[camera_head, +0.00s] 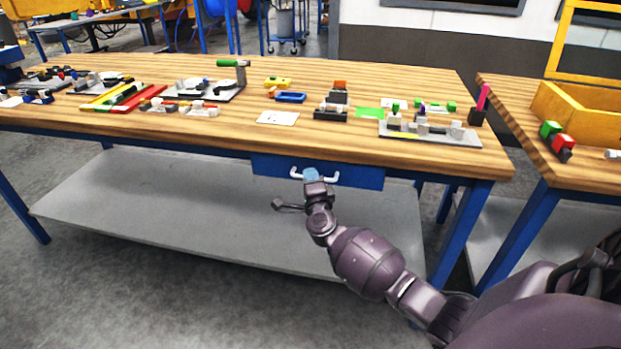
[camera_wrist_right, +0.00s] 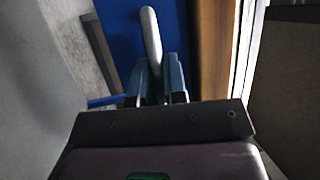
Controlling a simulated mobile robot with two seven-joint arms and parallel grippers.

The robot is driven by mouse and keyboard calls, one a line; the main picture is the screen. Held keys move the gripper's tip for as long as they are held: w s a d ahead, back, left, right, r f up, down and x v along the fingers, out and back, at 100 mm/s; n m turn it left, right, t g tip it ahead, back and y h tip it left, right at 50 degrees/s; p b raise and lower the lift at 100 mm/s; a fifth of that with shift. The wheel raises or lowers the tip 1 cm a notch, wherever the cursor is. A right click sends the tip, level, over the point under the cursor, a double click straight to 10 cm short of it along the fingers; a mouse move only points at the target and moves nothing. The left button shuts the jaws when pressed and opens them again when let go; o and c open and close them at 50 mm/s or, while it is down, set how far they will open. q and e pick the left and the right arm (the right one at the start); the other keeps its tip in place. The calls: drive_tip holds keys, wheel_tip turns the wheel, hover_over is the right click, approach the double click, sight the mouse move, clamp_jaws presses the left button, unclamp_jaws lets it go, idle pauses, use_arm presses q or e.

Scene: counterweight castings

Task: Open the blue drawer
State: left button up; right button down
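The blue drawer (camera_head: 358,177) hangs under the front edge of the wooden workbench, and its front looks level with the bench edge. Its white handle (camera_head: 328,176) runs across the front. My right gripper (camera_head: 311,174) is at the middle of the handle and hides part of it. In the right wrist view the white handle (camera_wrist_right: 151,38) passes between the two blue-grey fingers of the gripper (camera_wrist_right: 157,82), which sit close on both sides of it. The blue drawer front (camera_wrist_right: 180,25) lies just beyond. My left gripper is in neither view.
The workbench top (camera_head: 225,125) holds several small fixtures, blocks and trays. A grey lower shelf (camera_head: 170,205) lies beneath the drawer. A second bench with a yellow bin (camera_head: 575,115) stands at the right. The floor in front is clear.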

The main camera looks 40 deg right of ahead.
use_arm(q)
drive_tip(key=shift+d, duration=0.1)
use_arm(e)
drive_tip(key=shift+a, duration=0.1)
use_arm(q)
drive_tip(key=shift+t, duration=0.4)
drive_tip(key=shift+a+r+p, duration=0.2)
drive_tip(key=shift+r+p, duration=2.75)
drive_tip(key=shift+p, duration=0.5)
use_arm(e)
drive_tip(key=s+a, duration=1.9)
drive_tip(key=a, duration=0.3)
drive_tip(key=c, duration=1.2)
unclamp_jaws()
